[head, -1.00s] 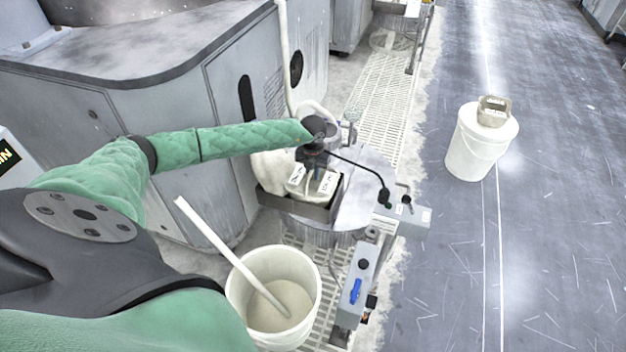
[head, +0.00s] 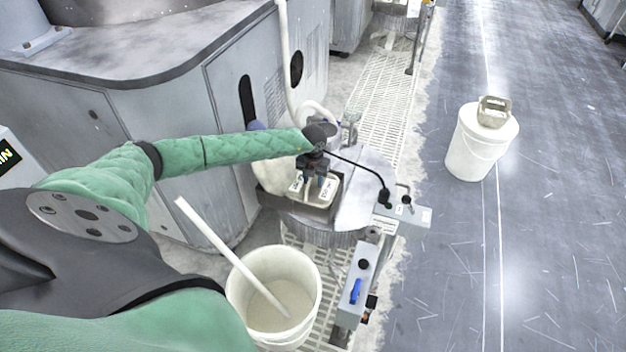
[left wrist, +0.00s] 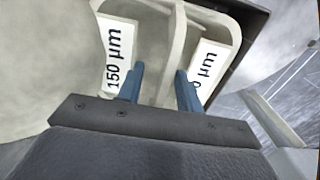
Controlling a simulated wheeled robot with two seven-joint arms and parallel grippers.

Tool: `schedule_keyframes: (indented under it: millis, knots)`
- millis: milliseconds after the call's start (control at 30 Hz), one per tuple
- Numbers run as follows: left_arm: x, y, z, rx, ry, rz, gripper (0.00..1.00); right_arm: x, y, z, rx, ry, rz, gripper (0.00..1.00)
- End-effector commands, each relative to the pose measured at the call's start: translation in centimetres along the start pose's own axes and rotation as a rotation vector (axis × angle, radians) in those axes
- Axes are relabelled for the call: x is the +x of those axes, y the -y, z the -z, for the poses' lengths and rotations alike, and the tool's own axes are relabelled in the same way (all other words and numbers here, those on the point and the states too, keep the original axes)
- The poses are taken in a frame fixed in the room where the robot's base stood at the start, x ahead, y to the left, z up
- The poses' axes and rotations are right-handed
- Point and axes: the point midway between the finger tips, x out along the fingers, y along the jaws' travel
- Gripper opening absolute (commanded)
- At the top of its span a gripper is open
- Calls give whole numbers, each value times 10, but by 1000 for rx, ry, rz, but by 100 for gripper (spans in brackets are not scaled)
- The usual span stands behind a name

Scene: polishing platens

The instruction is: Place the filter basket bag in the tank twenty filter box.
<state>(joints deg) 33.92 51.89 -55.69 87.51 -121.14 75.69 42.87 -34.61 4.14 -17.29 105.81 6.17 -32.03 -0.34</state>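The filter basket bag shows a pale rim with white labels in the head view (head: 329,189). It sits low inside the dark filter box (head: 292,206) on the round tank (head: 366,190). In the left wrist view, the basket's middle bar (left wrist: 176,45) stands between two labels, one reading 150 µm. My left gripper (head: 318,182) is directly over the basket. Its blue fingers (left wrist: 160,88) are apart on either side of the bar, with a gap visible. Beige cloth bulges at the left of the box. My right gripper is not in view.
A white bucket (head: 312,312) with a pale stick (head: 222,246) stands in front of the tank. A grey control box (head: 357,285) and a bent black rod (head: 365,171) are near it. A lidded bucket (head: 470,150) stands on the open floor at right.

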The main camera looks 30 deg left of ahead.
Motion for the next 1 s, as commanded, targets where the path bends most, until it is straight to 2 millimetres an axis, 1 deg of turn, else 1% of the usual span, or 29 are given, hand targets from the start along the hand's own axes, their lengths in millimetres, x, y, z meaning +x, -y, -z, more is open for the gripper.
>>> schedule_keyframes:
  millis: [167, 233, 367, 600, 700, 833, 1000]
  knots:
    - [-6, 0, 0, 0, 1, 0, 36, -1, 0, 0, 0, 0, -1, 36]
    - [-14, -1, -1, 0, 1, -1, 36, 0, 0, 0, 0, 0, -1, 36]
    - [-35, 0, -1, 0, 3, 0, 36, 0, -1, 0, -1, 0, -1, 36]
    - [-82, 0, -1, 1, 3, 0, 36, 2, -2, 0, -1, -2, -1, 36]
    - [-98, 0, 0, 0, 2, 0, 36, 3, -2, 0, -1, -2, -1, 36]
    - [-112, 0, 0, 0, 1, 0, 36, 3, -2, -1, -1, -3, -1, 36]
    - [-122, 0, 0, 1, 1, 0, 36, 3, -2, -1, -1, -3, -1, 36]
